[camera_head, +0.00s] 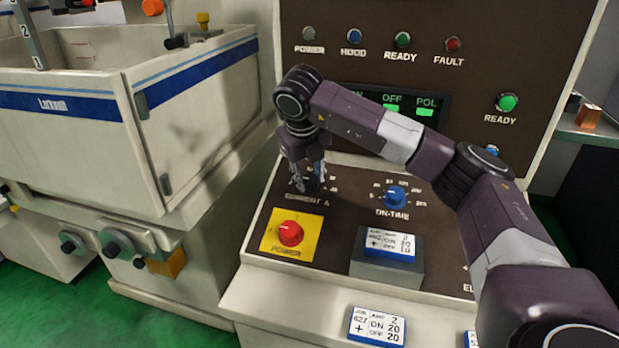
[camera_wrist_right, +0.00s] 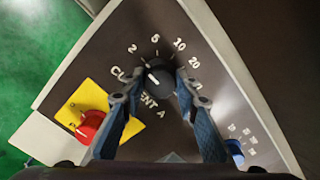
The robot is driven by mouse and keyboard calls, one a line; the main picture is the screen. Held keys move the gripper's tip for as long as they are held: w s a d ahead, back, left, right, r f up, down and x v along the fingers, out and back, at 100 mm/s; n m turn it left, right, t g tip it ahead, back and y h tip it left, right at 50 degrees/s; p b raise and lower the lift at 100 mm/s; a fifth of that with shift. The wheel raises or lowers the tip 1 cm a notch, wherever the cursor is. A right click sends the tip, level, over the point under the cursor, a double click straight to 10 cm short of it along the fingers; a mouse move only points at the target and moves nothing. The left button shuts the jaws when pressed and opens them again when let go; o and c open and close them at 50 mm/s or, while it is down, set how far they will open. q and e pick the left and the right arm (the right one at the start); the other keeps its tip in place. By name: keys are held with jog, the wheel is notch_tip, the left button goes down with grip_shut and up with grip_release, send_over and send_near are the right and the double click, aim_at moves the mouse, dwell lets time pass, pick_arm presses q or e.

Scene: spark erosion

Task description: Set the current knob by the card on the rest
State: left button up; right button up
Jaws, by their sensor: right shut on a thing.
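The current knob (camera_wrist_right: 158,74) is black with a white pointer mark and sits on the dark sloping panel. Its scale reads 2, 5, 10, 20 and 40; the mark appears to lie toward the 2 side, but the exact setting is unclear. My right gripper (camera_head: 306,172) reaches down over the knob, with its blue-grey fingers (camera_wrist_right: 153,88) shut on it from both sides. A blue-edged white card (camera_head: 390,243) lies on the grey rest (camera_head: 385,271). It shows ON 20 and OFF 20; its AMP figure is too small to read surely. My left gripper is out of view.
A white machine tank (camera_head: 75,135) stands left.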

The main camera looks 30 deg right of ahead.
dwell(0.4)
jog(key=o, duration=1.1)
jog(key=shift+o, duration=0.2)
jog(key=v, duration=1.2)
jog(key=shift+w, duration=0.1)
